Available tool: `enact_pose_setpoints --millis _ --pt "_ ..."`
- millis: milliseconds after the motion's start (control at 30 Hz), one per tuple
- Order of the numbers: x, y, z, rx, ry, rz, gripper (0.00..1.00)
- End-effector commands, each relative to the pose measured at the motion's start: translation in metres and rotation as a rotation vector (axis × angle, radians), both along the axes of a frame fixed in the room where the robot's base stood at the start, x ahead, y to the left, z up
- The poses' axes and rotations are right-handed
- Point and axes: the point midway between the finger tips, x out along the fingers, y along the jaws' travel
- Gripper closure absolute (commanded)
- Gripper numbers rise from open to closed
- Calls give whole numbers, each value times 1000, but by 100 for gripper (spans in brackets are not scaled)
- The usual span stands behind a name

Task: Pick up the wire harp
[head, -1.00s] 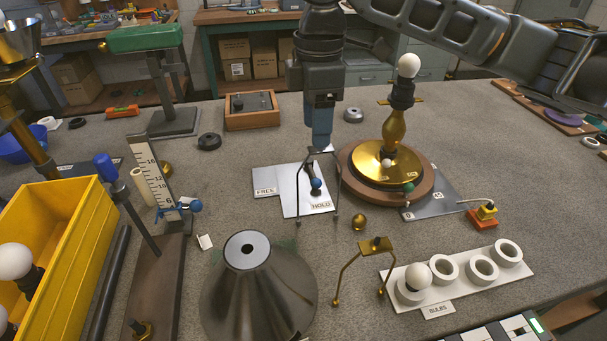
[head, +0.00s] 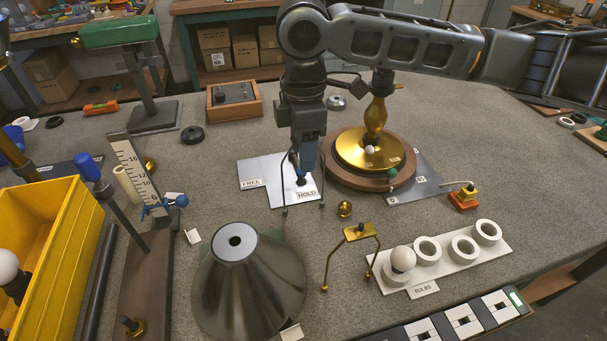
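Two wire frames look like harps. A dark one (head: 284,198) stands over the grey FREE/HOLD plate (head: 275,171); its thin legs show either side of my gripper, and its top is hidden behind it. A brass one (head: 359,232), with a flat top piece and two splayed legs with ball feet, stands on the mat further forward, clear of my gripper. My gripper (head: 303,178) points down with its blue fingers low over the plate, between the dark legs in the picture. I cannot tell whether the fingers touch or grip the dark frame.
The brass lamp on its round wooden base (head: 340,180) stands close on the right. A dark cone shade (head: 240,285) is in front, a brass ball (head: 345,208) beside the brass frame, and a white bulb rack (head: 500,245) at right. A yellow bin (head: 40,240) is at left.

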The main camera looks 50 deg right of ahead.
Motion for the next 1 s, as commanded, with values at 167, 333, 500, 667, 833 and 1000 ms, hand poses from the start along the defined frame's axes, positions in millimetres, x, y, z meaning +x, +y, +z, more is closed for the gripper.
enact_pose_setpoints --millis 167,333,500,667,833,1000 --pt "0 0 0 0 0 0 69" --pt "0 0 0 0 0 0 85" --pt "0 0 0 0 0 0 100" --pt "0 0 0 0 0 0 100" --pt "0 0 0 0 0 0 100" --pt "0 0 3 0 -1 0 100"
